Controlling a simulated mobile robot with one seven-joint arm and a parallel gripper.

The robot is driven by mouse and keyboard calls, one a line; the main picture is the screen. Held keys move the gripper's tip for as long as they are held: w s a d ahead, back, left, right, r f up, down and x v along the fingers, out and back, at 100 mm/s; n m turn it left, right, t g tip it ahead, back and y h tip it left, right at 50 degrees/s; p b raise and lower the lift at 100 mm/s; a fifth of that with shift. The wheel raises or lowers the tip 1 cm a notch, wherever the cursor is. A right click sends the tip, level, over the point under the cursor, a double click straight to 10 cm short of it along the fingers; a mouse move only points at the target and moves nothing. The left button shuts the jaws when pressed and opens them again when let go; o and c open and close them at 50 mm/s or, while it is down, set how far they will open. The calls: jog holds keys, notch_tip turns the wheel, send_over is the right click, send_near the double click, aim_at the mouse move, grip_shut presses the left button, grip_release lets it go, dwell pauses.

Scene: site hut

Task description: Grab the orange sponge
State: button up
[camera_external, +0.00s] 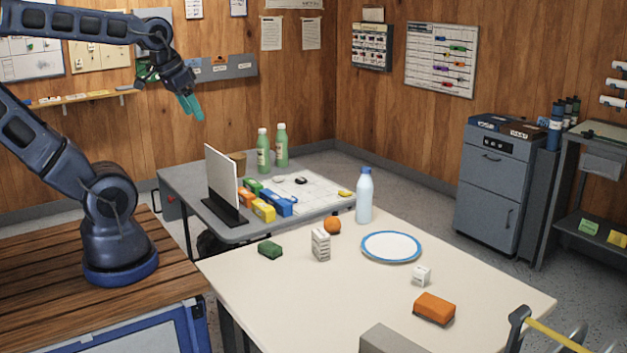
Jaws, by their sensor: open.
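The orange sponge (434,307) lies on the cream table (290,300) near its front right part. It is a block with a darker underside. Nothing covers it. My gripper (191,106) is at the upper left, high in the air with its teal fingers pointing down. It is open and empty, far to the left of the sponge and well above table height.
A small white box (422,276) stands just behind the sponge, and a plate (391,246) lies further back. A grey block (390,340) is at the front edge. A bottle (364,196), an orange fruit (332,225), a carton (320,244) and a green sponge (270,249) stand further back.

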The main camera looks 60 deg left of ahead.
jog(key=shift+o, duration=1.1)
